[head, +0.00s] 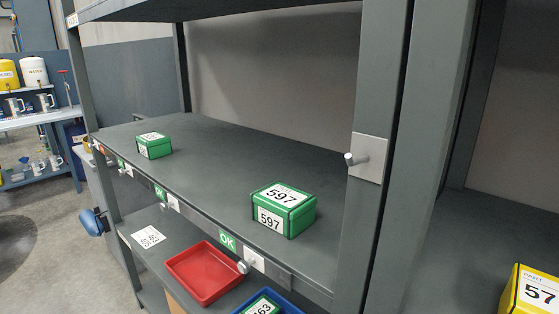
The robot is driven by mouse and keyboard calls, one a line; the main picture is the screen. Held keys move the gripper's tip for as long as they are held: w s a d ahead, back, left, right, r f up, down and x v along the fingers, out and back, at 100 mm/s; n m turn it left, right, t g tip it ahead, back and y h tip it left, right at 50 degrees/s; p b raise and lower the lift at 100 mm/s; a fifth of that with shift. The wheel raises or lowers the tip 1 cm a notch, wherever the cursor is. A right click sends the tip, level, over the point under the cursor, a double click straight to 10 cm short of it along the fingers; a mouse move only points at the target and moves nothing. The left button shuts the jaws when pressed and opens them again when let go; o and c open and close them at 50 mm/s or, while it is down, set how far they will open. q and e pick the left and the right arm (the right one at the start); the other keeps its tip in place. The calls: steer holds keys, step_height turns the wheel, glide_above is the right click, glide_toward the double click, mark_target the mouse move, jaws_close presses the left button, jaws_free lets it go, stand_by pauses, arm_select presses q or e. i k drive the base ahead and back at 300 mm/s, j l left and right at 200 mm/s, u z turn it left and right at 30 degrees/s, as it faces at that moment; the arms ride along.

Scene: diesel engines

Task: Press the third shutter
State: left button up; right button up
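Several small light plates with round knobs are mounted along the shelf's front edge. One plate (254,259) is near the middle bottom, beside a green OK label (228,240). Another plate (173,205) is farther left beside its own OK label (159,193). A third plate (126,171) is at the far left, also by a green label (121,163). A larger light plate with a protruding knob (367,158) is on the grey upright post. No part is marked as a shutter, so I cannot tell which is the third. Neither gripper is in view.
A green box marked 597 (285,208) and a smaller green box (154,145) stand on the grey shelf (205,170). Below are a red tray (205,272) and a blue tray (286,299). A yellow box (531,291) is at right. Floor is open at left.

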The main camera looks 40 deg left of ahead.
mark_target(173, 204)
steer(key=u, duration=2.1)
